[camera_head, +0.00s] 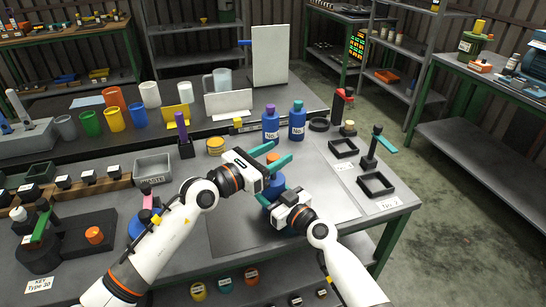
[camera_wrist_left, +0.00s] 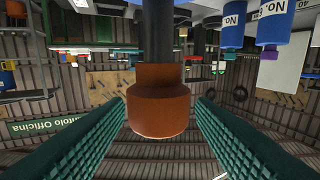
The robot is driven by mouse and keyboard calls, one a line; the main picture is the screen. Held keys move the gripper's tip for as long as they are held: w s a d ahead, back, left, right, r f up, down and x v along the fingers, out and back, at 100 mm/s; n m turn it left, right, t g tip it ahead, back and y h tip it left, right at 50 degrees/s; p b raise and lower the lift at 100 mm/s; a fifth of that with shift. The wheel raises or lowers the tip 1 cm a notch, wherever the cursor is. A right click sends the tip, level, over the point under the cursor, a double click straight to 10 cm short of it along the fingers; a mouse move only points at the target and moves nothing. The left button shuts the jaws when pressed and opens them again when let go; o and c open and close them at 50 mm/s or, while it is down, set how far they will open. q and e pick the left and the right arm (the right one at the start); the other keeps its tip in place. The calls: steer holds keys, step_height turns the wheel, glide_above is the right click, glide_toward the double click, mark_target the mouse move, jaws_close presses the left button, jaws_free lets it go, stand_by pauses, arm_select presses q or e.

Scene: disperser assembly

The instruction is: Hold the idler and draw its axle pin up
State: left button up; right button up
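The idler (camera_head: 277,183) appears as a blue body standing near the front of the table, partly hidden by my grippers. The orange head of its axle pin (camera_head: 273,157) shows above it. In the left wrist view, which is upside down, the orange-brown pin head (camera_wrist_left: 158,108) sits on a dark shaft (camera_wrist_left: 158,32). My left gripper (camera_head: 282,152) is open, with one teal finger on each side of the pin head and a visible gap on both sides. My right gripper (camera_head: 272,203) is at the blue body, lower down. Its fingertips are hidden, so its grip cannot be told.
Two blue bottles (camera_head: 271,124) (camera_head: 297,122) stand just behind the grippers. A grey waste bin (camera_head: 153,168) is to the left. The table's front right corner is mostly clear.

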arm_select(q)
steer(key=shift+f, duration=0.1)
steer(key=shift+s+a, duration=0.15)
steer(key=shift+a, duration=0.05)
steer(key=v, duration=1.1)
steer(key=shift+s+a, duration=0.15)
arm_select(e)
steer(key=o, duration=1.4)
